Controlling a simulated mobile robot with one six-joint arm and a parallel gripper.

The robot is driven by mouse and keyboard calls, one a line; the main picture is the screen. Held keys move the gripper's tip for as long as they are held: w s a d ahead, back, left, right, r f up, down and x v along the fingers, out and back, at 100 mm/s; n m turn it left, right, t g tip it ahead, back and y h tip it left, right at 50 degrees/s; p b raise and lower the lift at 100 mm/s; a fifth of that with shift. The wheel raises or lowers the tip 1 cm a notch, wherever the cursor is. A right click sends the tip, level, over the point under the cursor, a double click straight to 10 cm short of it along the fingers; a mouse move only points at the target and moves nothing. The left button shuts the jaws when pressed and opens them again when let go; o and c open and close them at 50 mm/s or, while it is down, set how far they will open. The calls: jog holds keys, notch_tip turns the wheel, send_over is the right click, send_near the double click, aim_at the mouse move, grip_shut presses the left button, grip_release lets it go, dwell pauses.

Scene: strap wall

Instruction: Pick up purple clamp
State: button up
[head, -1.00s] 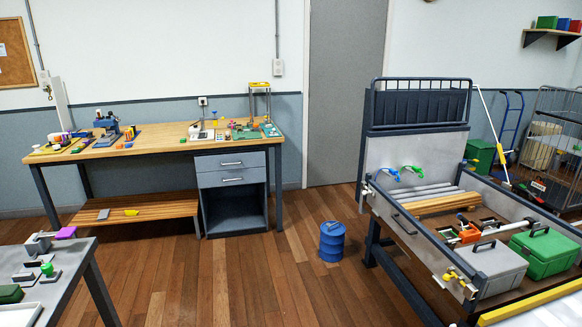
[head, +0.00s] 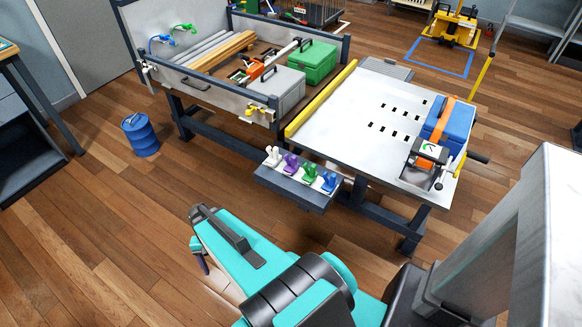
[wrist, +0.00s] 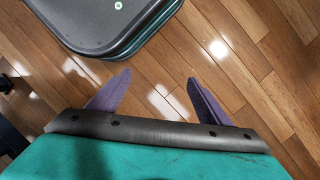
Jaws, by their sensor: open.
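The purple clamp (head: 291,164) stands on a small grey shelf (head: 310,200) at the front of the white worktable. A white clamp (head: 273,156) is to its left, and a green clamp (head: 309,172) and a blue clamp (head: 328,181) are to its right. My gripper (wrist: 155,96) shows in the wrist view with its two purple-grey fingers apart and only wooden floor between them. It is open and empty, away from the clamps. No clamp shows in the wrist view.
The white worktable (head: 372,105) carries a blue case (head: 449,122) under an orange strap. A walled bench to its left holds a grey case (head: 276,92) and a green case (head: 314,62). A blue drum (head: 140,136) stands on the floor. Floor in front of the shelf is clear.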

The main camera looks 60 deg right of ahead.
jog(key=w+d+r+m+t+b, duration=0.1)
jog(key=w+d+r+m, duration=0.1)
jog(key=w+d+m, duration=0.3)
jog(key=d+r+m+t, duration=0.1)
jog(key=d+r+m, duration=0.1)
jog(key=d, duration=0.5)
jog(key=m+t+h+b, duration=0.25)
jog(key=m+t, duration=0.25)
jog(key=m, duration=1.4)
send_near(294, 156)
jog(key=f, duration=0.2)
jog(key=shift+w+d+r, duration=0.2)
jog(key=shift+w+r, duration=0.05)
jog(key=shift+w, duration=0.05)
jog(key=shift+f, duration=0.1)
jog(key=shift+x, duration=4.25)
jog(key=shift+w+a, duration=0.15)
jog(key=shift+a, duration=0.05)
